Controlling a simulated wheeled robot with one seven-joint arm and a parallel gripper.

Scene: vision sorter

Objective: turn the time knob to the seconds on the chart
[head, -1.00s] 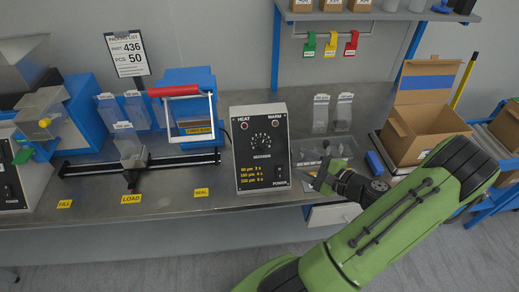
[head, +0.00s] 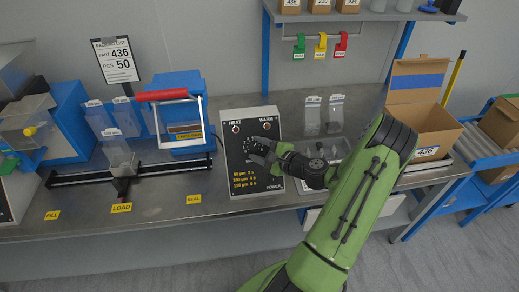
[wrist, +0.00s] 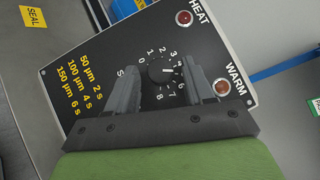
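The time knob (wrist: 158,72) is a round black dial on the black control panel (head: 236,183), ringed by white numbers. Its white mark points toward the right-hand finger in the wrist view, just past the 3; the number there is partly covered. The yellow chart (wrist: 82,84) reads 50 µm 2 s, 100 µm 4 s, 150 µm 6 s; it also shows in the head view (head: 243,178). My gripper (wrist: 160,74) is open, one finger each side of the knob, with gaps visible.
HEAT (wrist: 184,18) and WARM (wrist: 222,88) lamps sit on the panel. A sealer with a red handle (head: 162,95) stands to the left. A packing list (head: 114,60) reads part 436, 50 pcs. Clear bags (head: 312,115) and an open carton (head: 425,130) are to the right.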

